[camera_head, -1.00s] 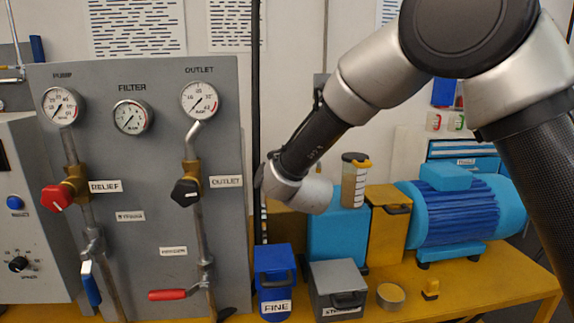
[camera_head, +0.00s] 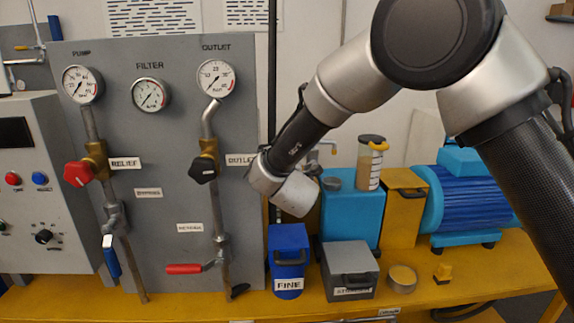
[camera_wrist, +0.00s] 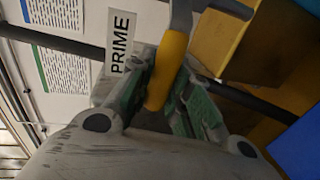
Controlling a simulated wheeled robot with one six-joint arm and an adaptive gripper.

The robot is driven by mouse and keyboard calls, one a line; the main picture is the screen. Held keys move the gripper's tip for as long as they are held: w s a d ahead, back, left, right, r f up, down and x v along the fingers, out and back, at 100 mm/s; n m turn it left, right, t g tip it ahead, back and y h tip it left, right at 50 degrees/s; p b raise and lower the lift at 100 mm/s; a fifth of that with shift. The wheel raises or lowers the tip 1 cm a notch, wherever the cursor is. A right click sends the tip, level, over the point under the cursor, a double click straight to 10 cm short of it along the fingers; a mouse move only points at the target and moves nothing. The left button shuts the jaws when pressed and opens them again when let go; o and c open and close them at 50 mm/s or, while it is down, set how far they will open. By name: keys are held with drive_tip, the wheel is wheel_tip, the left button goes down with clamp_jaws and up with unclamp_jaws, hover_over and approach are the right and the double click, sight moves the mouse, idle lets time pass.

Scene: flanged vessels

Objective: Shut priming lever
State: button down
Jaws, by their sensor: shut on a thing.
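The priming lever has a yellow grip (camera_wrist: 165,75) on a grey metal arm (camera_wrist: 181,14), seen in the wrist view beside a white PRIME label (camera_wrist: 121,42). My gripper (camera_wrist: 168,95) is shut on the yellow grip, with one finger on each side of it. The grip stands steeply, slightly tilted, in the wrist picture. In the head view my wrist is in front of the blue tank (camera_head: 347,215), and my fingers and the lever's grip are hidden behind it.
A grey gauge panel (camera_head: 150,240) with a red RELIEF knob (camera_head: 79,174), a black OUTLET knob (camera_head: 203,170) and a red-handled valve (camera_head: 184,269) stands left. A blue FINE bin (camera_head: 288,245), a grey bin (camera_head: 348,262) and a blue motor (camera_head: 468,198) occupy the yellow bench (camera_head: 510,285).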

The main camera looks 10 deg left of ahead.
drive_tip(key=shift+f+n, duration=0.3)
drive_tip(key=shift+f, duration=0.05)
drive_tip(key=c, duration=1.3)
unclamp_jaws()
drive_tip(key=shift+r, duration=0.1)
drive_tip(key=v, duration=1.2)
